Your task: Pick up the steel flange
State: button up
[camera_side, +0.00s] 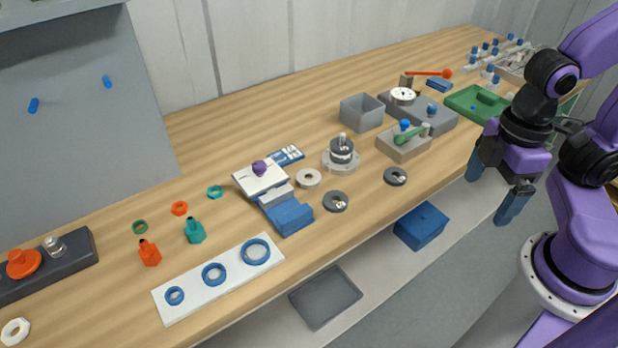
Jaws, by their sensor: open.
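Several round metal parts lie on the wooden bench, and I cannot tell for certain which is the steel flange. A wide silvery flanged base (327,164) carries a stacked dark and silver cylinder. A plain light-grey ring (301,181) lies flat just left of it. Two dark-grey rings lie nearer the front edge, one in the middle (327,204) and one to the right (387,178). My gripper (494,188) is open and empty, fingers pointing down, right of the bench's front edge and apart from all these parts.
A grey open box (362,122), a beige block (400,151) with a green-handled part, and a grey block (440,118) stand behind. A blue vise-like block (288,216) and white ring board (200,298) are left. A blue box (421,228) and grey tray (325,298) sit on the lower shelf.

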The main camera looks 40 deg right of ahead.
jog(key=w+a+r+m, duration=0.2)
jog(key=w+a+m, duration=0.45)
jog(key=w, duration=0.25)
jog(key=m, duration=2.1)
send_over(309, 171)
jog(key=s+a, duration=0.1)
notch_tip(309, 171, down, 3)
jog(key=f, duration=1.7)
jog(key=shift+s+a, duration=0.1)
jog(key=shift+s, duration=0.15)
jog(key=c, duration=1.3)
jog(key=shift+r, duration=0.15)
